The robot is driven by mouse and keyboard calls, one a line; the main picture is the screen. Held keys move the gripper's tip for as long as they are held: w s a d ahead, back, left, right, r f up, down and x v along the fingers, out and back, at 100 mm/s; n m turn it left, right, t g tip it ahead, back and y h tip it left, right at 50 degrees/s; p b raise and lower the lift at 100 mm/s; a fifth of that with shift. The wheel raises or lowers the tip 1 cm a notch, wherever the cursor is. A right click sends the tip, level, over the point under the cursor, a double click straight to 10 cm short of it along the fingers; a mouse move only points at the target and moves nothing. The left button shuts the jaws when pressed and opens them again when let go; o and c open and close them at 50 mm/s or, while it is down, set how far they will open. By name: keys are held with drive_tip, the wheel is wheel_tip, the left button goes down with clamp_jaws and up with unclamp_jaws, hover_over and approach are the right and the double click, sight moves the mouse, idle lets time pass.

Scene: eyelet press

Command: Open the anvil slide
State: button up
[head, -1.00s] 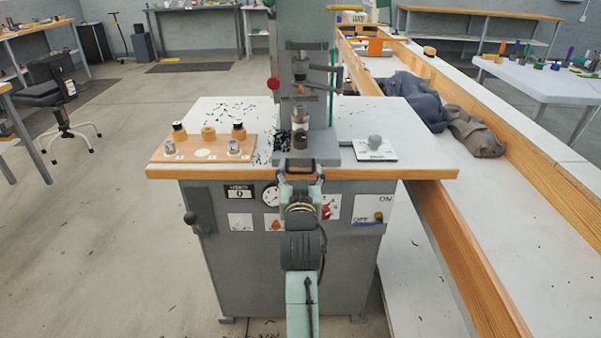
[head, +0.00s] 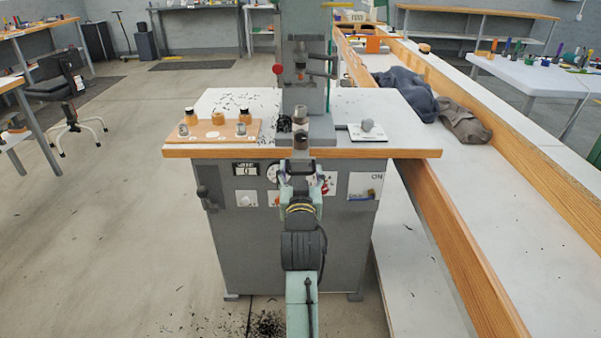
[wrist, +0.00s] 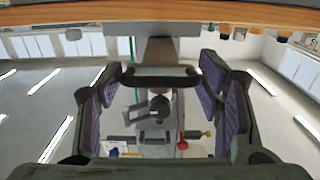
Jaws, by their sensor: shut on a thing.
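The grey press (head: 303,80) rises from the bench top. Its anvil slide (head: 300,158) sticks out over the bench's front edge towards me. The slide also shows in the wrist view (wrist: 158,50) as a grey bar. A round metal anvil (head: 301,141) stands on the slide near the front edge, forward of the press column. My gripper (head: 299,172) is just in front of the bench edge.
A wooden board (head: 214,138) with several dies lies left of the press. A white plate (head: 367,133) with a grey knob lies to its right. A long wood-edged table (head: 530,245) with dark cloths (head: 410,92) runs along the right.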

drive_tip(key=shift+w+d, duration=0.15)
drive_tip(key=shift+d, duration=0.1)
drive_tip(key=o, duration=1.4)
drive_tip(key=s, duration=0.7)
drive_tip(key=shift+s, duration=0.25)
drive_tip(key=shift+a, duration=0.1)
